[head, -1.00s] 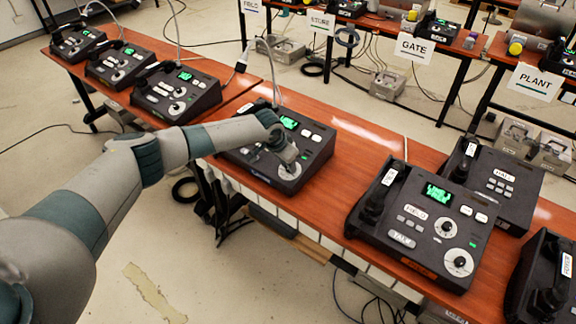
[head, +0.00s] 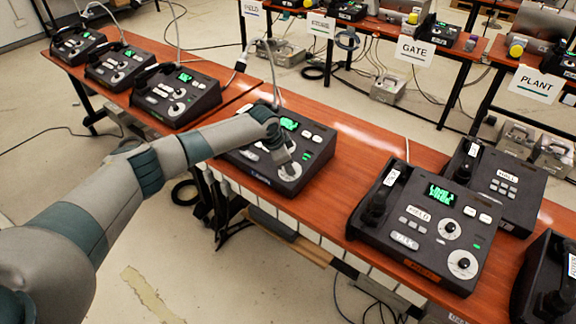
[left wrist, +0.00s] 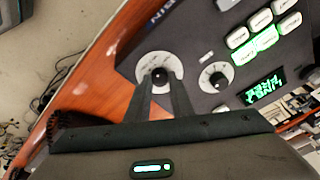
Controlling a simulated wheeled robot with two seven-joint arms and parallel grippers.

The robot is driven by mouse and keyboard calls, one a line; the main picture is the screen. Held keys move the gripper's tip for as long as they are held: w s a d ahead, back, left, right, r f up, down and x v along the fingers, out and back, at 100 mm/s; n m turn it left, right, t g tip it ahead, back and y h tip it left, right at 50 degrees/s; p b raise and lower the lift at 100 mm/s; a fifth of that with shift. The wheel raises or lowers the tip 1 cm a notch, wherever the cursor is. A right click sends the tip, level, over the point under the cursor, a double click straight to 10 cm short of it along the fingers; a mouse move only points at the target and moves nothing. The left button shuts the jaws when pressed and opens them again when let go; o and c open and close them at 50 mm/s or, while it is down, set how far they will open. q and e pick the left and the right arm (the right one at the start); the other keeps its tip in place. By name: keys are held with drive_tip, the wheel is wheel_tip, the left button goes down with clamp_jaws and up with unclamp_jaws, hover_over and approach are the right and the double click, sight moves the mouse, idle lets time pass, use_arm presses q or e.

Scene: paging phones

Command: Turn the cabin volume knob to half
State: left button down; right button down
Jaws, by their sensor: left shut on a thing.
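The black desk phone (head: 318,150) under my left arm has a lit green display and white buttons. Its edge label shows only as "BIN" in the left wrist view (left wrist: 160,14). My left gripper (left wrist: 160,84) is shut on the dark knob (left wrist: 159,75) in the middle of a white round dial. The dial's lower part is hidden by the fingers. A second, smaller dial (left wrist: 214,77) sits beside it, apart from the gripper. In the head view, my left gripper (head: 284,158) covers much of the phone's front. My right gripper is not in view.
The phone labelled FIELD (head: 420,220) and one labelled HALL (head: 500,185) stand right on the same red-brown table (head: 345,170). Several similar phones stand at the far left. A cable rises behind the phone under my arm.

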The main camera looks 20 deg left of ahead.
use_arm(q)
drive_tip(key=c, duration=1.6)
unclamp_jaws()
drive_tip(key=shift+o, duration=0.2)
drive_tip(key=shift+r, duration=0.15)
drive_tip(key=b+v, duration=0.3)
drive_tip(key=v, duration=1.4)
drive_tip(key=shift+s+a+b, duration=0.15)
drive_tip(key=shift+s+b, duration=0.05)
drive_tip(key=shift+b, duration=0.1)
